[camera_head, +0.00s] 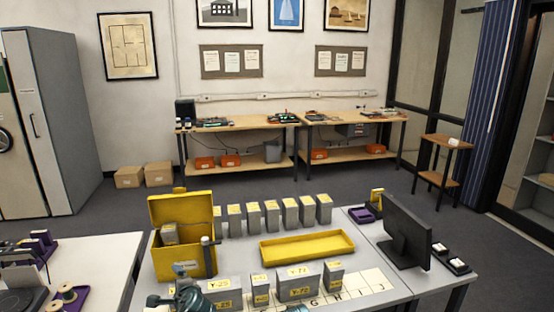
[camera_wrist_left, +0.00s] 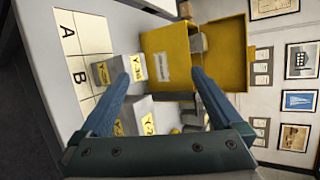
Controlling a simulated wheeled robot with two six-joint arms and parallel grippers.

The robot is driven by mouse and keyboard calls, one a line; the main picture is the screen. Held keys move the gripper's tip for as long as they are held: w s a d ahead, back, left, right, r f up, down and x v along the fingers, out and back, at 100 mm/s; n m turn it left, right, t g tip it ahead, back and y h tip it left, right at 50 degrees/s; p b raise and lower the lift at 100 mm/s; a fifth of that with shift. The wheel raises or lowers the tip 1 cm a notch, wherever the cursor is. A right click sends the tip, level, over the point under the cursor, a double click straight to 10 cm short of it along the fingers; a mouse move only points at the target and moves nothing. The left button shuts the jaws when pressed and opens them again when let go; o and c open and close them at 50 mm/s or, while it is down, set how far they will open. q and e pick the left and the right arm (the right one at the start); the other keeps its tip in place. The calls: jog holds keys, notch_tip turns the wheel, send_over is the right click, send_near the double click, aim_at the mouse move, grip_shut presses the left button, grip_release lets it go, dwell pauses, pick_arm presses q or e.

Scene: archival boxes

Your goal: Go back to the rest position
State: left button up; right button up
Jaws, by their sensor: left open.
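My left gripper (camera_head: 184,273) is low in the head view, in front of the yellow box (camera_head: 184,262). In the left wrist view its two blue fingers (camera_wrist_left: 160,76) stand apart with nothing visibly held between them. The yellow box has its lid raised, and a grey box (camera_head: 169,235) shows inside it. It also shows beyond the fingers in the left wrist view (camera_wrist_left: 168,62). Grey archival boxes with yellow labels, one marked Y-25 (camera_head: 220,291), stand close to the gripper; any contact is unclear.
A yellow tray (camera_head: 307,247) lies mid-table, with a row of grey boxes (camera_head: 254,217) behind it. A black monitor (camera_head: 407,233) stands at the right. Lettered squares (camera_head: 372,280) mark the front. A second table (camera_head: 103,257) at left holds purple trays. Open floor lies beyond.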

pick_arm(q)
jog(key=s+d+f+n+g+h+p, duration=0.1)
jog(key=s+d+f+n+g+h, duration=0.2)
jog(key=s+d, duration=0.7)
jog(key=s+d+f+n+g+h+p, duration=0.1)
jog(key=s+d+f+n+g+h, duration=0.2)
jog(key=s+d+f+n+g, duration=0.3)
jog(key=s+d+n+g, duration=0.1)
jog(key=s+d, duration=0.2)
jog(key=d, duration=0.3)
jog(key=shift+s+d+f+g, duration=0.25)
jog(key=shift+s+d+g, duration=0.05)
jog(key=shift+s, duration=0.1)
